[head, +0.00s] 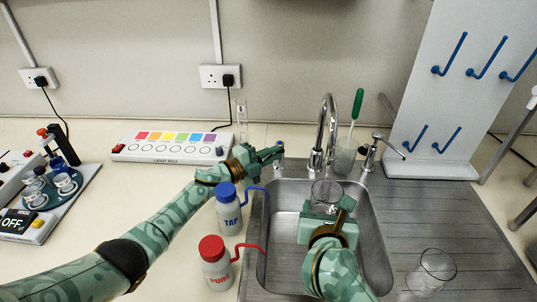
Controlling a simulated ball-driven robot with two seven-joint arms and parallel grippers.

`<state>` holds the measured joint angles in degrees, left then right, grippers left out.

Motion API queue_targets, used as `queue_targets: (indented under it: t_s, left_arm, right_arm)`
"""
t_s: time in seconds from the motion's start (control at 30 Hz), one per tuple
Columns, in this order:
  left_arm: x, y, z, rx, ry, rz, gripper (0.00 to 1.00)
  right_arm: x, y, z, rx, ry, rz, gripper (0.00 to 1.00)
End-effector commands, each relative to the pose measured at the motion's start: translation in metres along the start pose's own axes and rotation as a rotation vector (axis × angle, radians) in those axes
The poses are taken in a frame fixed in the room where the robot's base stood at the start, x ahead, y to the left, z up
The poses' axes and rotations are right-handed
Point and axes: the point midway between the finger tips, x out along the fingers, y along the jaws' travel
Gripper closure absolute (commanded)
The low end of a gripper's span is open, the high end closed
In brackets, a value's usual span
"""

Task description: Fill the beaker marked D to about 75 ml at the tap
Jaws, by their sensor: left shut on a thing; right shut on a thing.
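A clear beaker (326,188) is upright in the sink, below the curved metal tap (327,125). My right gripper (324,209) is shut on it from the near side and hides its lower part. No letter on the beaker is readable, and I cannot tell its water level or whether water is running. My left gripper (271,155) is shut on the tap's left handle (280,144), a small blue-topped knob at the sink's back left corner. The fingers hide the lower part of this handle.
Wash bottles marked TAP (229,218) and PURE (216,268) stand left of the sink (378,250). Another glass beaker (432,271) is on the drainboard at right. A green-handled brush (356,105) stands in a container behind the sink. A peg board (440,110) rises at right.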

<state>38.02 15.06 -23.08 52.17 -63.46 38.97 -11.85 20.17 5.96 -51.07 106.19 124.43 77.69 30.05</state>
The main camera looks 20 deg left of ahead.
Motion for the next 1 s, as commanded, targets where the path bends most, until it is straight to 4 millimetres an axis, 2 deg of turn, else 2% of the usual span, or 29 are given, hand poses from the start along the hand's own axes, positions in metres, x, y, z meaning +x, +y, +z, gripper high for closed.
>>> queue_targets:
  t_s: [0.27, 0.3, 0.37, 0.4, 0.73, 0.87, 1.0]
  left_arm:
    - [0.0, 0.002, -0.001, -0.003, -0.009, 0.001, 1.0]
    - [0.0, 0.002, -0.001, -0.004, -0.008, 0.001, 0.84]
    - [0.0, 0.002, -0.001, -0.004, -0.008, 0.0, 0.68]
    - [0.0, 0.002, -0.001, -0.004, -0.008, 0.0, 0.66]
    - [-0.005, 0.001, 0.0, -0.001, -0.008, -0.001, 0.66]
    - [-0.026, 0.002, 0.001, 0.0, -0.009, 0.0, 0.66]
    - [-0.059, 0.002, 0.0, 0.0, -0.008, 0.002, 0.66]
  right_arm:
    - [0.0, 0.0, 0.0, 0.0, -0.001, 0.0, 0.63]
    - [0.0, 0.0, 0.0, 0.0, -0.001, 0.0, 0.63]
    - [0.0, 0.0, 0.0, 0.0, -0.001, 0.0, 0.63]
    - [0.0, 0.0, 0.0, 0.0, -0.001, 0.0, 0.63]
    - [0.0, 0.0, 0.001, 0.0, -0.001, 0.0, 0.63]
    - [0.0, 0.0, 0.001, 0.0, -0.001, 0.0, 0.63]
    - [0.0, 0.0, 0.001, 0.0, -0.001, 0.0, 0.63]
